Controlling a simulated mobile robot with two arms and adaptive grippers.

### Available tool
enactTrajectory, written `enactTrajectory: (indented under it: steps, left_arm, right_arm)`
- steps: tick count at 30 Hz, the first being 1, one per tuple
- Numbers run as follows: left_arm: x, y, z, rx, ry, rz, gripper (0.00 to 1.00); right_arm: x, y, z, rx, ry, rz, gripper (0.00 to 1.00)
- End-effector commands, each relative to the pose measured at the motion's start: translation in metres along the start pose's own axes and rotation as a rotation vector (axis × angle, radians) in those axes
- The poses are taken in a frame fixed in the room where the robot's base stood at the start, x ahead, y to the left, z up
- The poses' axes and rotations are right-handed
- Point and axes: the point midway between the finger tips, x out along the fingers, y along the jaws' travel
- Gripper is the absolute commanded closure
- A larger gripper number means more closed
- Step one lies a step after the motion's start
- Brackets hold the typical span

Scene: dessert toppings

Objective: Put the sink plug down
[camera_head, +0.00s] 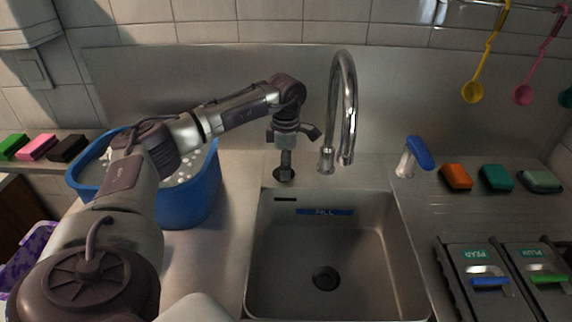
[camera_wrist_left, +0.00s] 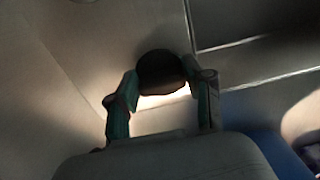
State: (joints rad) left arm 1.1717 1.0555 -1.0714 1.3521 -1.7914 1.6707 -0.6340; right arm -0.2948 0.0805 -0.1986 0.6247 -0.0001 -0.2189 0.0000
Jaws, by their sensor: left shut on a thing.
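The sink plug (camera_head: 284,174) is a dark round piece at the counter strip behind the sink, left of the tap. My left gripper (camera_head: 286,165) points down there and is shut on the plug. I cannot tell whether the plug touches the counter. In the left wrist view the dark plug (camera_wrist_left: 160,70) sits between the two fingertips of the left gripper (camera_wrist_left: 160,88). The steel sink (camera_head: 290,245) is empty, with a dark round drain (camera_head: 325,278) in its floor. My right gripper is not in view.
The tall curved tap (camera_head: 343,110) stands close to the right of my gripper. A blue tub (camera_head: 190,203) with pale contents stands left, partly behind my arm. A blue-topped white bottle (camera_head: 417,153) and several sponges (camera_head: 456,177) stand right. Dispensers (camera_head: 485,275) are at front right.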

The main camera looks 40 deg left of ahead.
Motion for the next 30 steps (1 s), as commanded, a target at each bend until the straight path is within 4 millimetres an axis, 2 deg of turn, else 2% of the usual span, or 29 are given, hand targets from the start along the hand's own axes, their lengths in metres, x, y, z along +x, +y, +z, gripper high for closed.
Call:
enactTrajectory:
  steps: [8,9,13,23,26,30]
  left_arm:
    - [0.003,0.0,0.0,0.0,0.0,0.0,0.83]
    - [0.002,0.0,0.0,0.0,-0.001,0.0,0.44]
    - [0.002,0.0,0.0,0.0,0.0,0.0,0.24]
    - [-0.001,0.0,0.0,0.0,-0.001,0.0,0.24]
    - [-0.008,0.001,0.001,0.0,-0.002,0.001,0.24]
    - [-0.033,0.001,0.001,0.0,-0.003,0.003,0.24]
  right_arm:
    - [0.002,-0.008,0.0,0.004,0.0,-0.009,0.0]
    - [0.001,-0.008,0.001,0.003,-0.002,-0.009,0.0]
    - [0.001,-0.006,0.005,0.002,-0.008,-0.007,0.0]
    - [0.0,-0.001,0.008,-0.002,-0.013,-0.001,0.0]
    - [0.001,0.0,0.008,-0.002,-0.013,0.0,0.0]
    - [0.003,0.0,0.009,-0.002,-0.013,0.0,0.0]
